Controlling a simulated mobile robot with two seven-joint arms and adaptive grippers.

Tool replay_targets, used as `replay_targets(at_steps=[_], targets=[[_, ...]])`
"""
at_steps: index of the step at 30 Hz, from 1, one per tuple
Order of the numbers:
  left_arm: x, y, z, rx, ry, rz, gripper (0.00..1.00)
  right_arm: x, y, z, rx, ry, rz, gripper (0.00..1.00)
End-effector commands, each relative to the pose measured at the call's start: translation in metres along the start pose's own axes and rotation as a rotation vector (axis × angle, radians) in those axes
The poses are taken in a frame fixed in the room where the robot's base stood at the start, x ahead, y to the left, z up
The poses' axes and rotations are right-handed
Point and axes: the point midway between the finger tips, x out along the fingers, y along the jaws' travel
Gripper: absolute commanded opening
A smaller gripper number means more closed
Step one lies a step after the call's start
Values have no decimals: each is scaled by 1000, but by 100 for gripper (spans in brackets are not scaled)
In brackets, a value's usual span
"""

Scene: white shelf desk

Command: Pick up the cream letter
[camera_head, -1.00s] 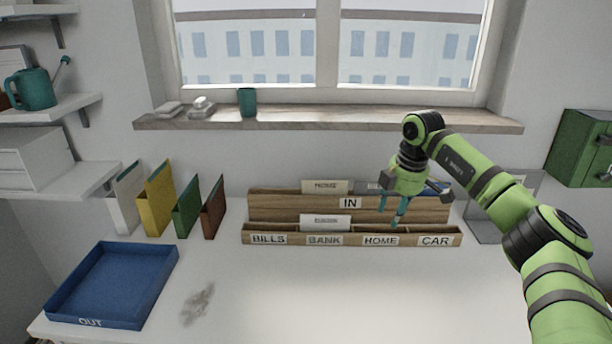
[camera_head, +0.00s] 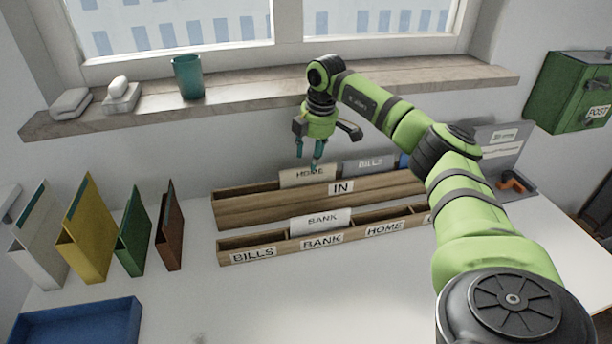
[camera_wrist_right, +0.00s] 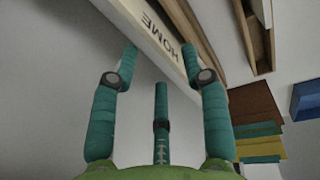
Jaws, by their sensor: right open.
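The cream letter (camera_head: 296,177), marked HOME, stands upright in the wooden IN rack (camera_head: 240,208), its lower part hidden by the rack front. My right gripper (camera_head: 307,166) is open, its teal fingers pointing down at the letter's top edge and covering part of its label. In the right wrist view the letter (camera_wrist_right: 150,22) lies just beyond the open fingertips (camera_wrist_right: 160,48). I cannot tell whether they touch it. My left gripper is not in view.
A grey-blue BILLS letter (camera_head: 368,164) stands to the right in the IN rack. A white BANK letter (camera_head: 320,221) stands in the front sorter (camera_head: 270,253). Upright folders (camera_head: 88,235) and the blue tray (camera_head: 75,325) are left. The windowsill (camera_head: 240,90) is behind the gripper.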

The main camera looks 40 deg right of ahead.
Motion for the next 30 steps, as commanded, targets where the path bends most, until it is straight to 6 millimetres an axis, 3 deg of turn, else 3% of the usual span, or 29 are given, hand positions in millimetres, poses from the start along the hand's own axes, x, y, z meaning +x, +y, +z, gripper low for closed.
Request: replay_targets(at_steps=[6,15,16,19,30], targets=[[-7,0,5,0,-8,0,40,32,-1,-1,-1,-1,-3,46],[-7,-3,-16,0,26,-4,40,39,0,0,-1,0,0,46],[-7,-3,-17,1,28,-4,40,39,0,0,-1,0,0,42],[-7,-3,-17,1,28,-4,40,39,0,0,-1,0,0,2],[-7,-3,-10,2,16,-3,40,38,0,0,0,1,3,0]])
